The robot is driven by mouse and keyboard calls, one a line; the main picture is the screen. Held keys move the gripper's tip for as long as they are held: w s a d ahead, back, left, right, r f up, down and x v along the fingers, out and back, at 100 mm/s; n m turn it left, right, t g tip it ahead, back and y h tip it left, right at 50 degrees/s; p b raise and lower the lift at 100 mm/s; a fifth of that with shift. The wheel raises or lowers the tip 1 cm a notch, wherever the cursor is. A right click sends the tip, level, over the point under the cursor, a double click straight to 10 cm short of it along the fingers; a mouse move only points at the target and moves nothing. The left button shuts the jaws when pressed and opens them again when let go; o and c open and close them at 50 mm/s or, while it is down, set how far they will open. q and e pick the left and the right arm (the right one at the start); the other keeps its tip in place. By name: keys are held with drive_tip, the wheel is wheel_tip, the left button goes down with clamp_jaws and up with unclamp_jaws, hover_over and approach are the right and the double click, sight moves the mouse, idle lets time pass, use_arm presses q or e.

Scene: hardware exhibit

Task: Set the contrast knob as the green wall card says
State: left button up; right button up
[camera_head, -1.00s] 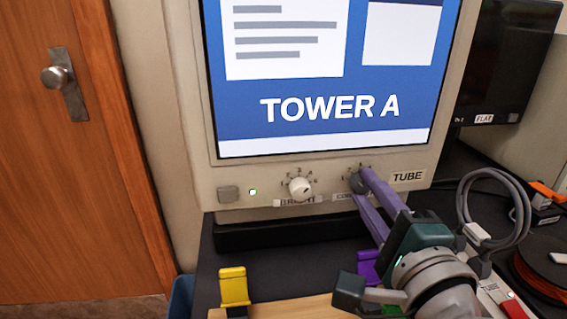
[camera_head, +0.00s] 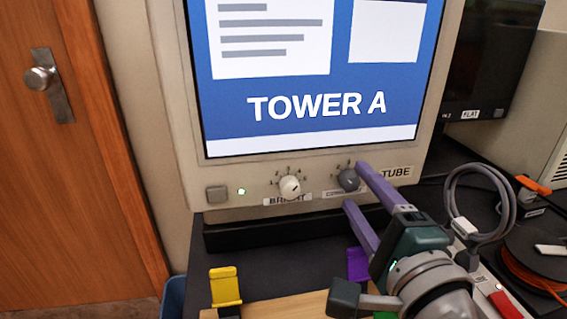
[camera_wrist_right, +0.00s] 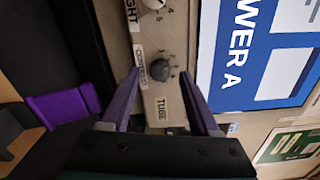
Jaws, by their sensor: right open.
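The contrast knob (camera_head: 348,180) is a dark grey round dial on the lower front panel of the beige TUBE monitor (camera_head: 160,90). It also shows in the right wrist view (camera_wrist_right: 159,70), beside its label and a small printed scale. I cannot read its exact setting. My right gripper (camera_head: 357,186) is open, its purple fingers spread to either side of the knob, apart from it; the wrist view shows the same gap. A green-and-white wall card (camera_wrist_right: 292,146) shows partly at the wrist view's lower right, its text too small to read. My left gripper is out of view.
The white bright knob (camera_head: 289,187) sits just left of the contrast knob. Yellow (camera_head: 225,285) and purple (camera_head: 357,264) holders stand below the monitor. A grey cable (camera_head: 500,190) and an orange reel (camera_head: 530,270) lie on the right. A dark FLAT screen (camera_head: 490,60) stands behind.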

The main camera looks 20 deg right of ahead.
drive_tip(key=v, duration=0.8)
drive_tip(key=shift+s, duration=0.4)
drive_tip(key=shift+a+r, duration=0.1)
drive_tip(key=shift+a, duration=0.1)
drive_tip(key=a+r+n+g+y+p, duration=0.65)
drive_tip(key=a+n+y+p, duration=0.4)
drive_tip(key=n, duration=0.75)
drive_tip(key=s+d+r+n+g+h+p, duration=0.5)
drive_tip(key=s+d+n+g+h+p, duration=0.15)
drive_tip(key=s, duration=0.45)
wheel_tip(320, 180, up, 37)
drive_tip(key=g+p, duration=0.1)
drive_tip(key=p, duration=3.5)
drive_tip(key=shift+f, duration=0.2)
